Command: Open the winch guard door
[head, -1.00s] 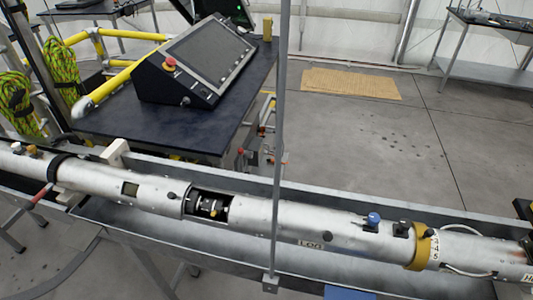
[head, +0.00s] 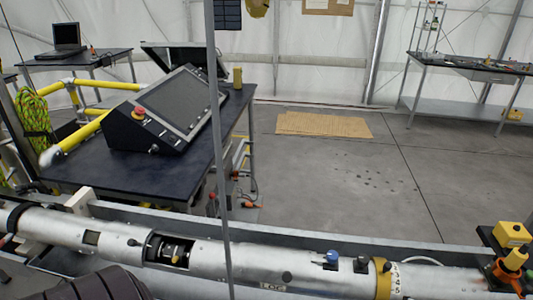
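I cannot make out a winch guard door in the head view. A long silver tube (head: 245,262) lies across the front in a grey trough, with a rectangular opening (head: 170,250) that shows a dark mechanism inside. A dark ribbed part at the bottom left looks like part of my own arm. Neither gripper's fingers show.
A dark table (head: 80,172) with a sloped control console (head: 170,110) stands behind the tube at left. A thin grey pole (head: 217,140) rises in front. A yellow device (head: 513,235) stands at right. Floor around the cardboard sheet (head: 325,125) is largely clear.

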